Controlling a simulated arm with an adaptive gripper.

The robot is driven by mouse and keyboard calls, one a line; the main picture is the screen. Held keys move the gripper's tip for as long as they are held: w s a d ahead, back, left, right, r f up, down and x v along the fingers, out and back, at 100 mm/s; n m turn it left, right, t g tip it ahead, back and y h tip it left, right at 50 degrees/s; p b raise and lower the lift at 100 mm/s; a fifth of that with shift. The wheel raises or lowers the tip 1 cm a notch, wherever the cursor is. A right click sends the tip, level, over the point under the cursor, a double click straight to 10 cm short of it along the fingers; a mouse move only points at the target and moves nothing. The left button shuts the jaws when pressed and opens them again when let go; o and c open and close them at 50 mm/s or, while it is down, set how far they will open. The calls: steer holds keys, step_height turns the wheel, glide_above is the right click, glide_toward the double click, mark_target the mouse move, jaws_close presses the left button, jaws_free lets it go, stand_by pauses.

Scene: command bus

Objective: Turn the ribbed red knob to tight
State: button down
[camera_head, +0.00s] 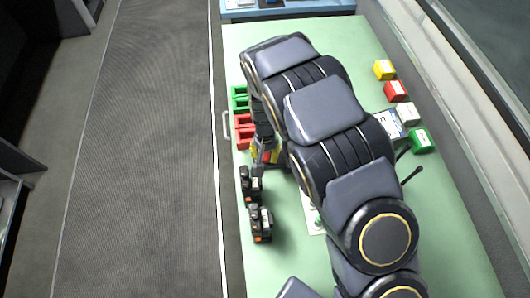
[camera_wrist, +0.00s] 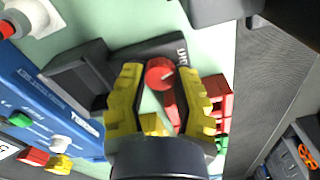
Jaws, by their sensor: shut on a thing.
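The red knob (camera_wrist: 160,72) shows in the wrist view as a round red top with a red part running down behind it, in front of a dark plate (camera_wrist: 165,48) with partly hidden white lettering. My gripper (camera_wrist: 160,82) has its yellow fingers on either side of the knob and is shut on it. The ribs and any tight mark cannot be made out. In the head view my gripper (camera_head: 264,155) is low over the left part of the green bench (camera_head: 300,262), with a bit of red between its fingers; my arm hides much around it.
Two black handheld devices (camera_head: 250,185) (camera_head: 260,223) stand close by near the bench's left edge. Red (camera_head: 243,138) and green (camera_head: 239,98) holders are just beyond. Yellow (camera_head: 385,69), red (camera_head: 396,91), white (camera_head: 407,113) and green (camera_head: 422,140) blocks line the right side.

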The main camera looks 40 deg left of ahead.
mark_target(265, 156)
steer(key=c, duration=0.7)
jaws_free()
steer(key=shift+r, duration=0.1)
step_height(265, 156, up, 12)
steer(key=shift+f, duration=0.1)
